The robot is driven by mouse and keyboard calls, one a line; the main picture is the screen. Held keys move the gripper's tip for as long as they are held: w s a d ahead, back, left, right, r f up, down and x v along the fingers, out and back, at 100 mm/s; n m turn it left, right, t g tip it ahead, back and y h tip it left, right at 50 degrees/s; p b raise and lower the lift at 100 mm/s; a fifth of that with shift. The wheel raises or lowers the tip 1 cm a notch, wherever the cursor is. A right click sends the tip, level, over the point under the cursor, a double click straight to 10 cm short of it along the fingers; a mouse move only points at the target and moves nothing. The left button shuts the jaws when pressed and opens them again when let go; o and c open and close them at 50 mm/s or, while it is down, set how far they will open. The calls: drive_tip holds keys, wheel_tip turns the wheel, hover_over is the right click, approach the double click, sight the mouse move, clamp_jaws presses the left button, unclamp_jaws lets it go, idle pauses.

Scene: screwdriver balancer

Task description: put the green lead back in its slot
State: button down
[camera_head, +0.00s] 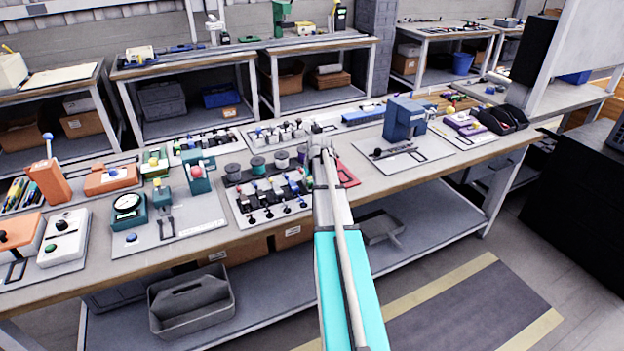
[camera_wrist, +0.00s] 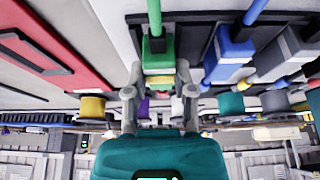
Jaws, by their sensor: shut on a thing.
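My gripper (camera_wrist: 159,80) is shut on the green lead (camera_wrist: 157,50), with a finger on each side of its lower, yellow-banded end. The lead's green cable runs up out of the wrist view. The lead is at the left end of a dark rack (camera_wrist: 197,45), beside the blue lead (camera_wrist: 232,55) and a grey lead (camera_wrist: 285,58). I cannot tell whether it sits in a slot or just in front of one. In the head view my gripper (camera_head: 322,150) is over the bench at the right of the lead board (camera_head: 240,217); the green lead cannot be made out there.
A red tray (camera_wrist: 50,45) lies left of the green lead in the wrist view; it shows beside my arm in the head view (camera_head: 347,176). Several spools (camera_head: 258,165) stand behind the leads. A blue press-like device (camera_head: 403,118) stands on a board to the right.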

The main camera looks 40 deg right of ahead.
drive_tip(key=shift+f+b, duration=0.3)
idle(0.6)
drive_tip(key=shift+c, duration=1.9)
unclamp_jaws()
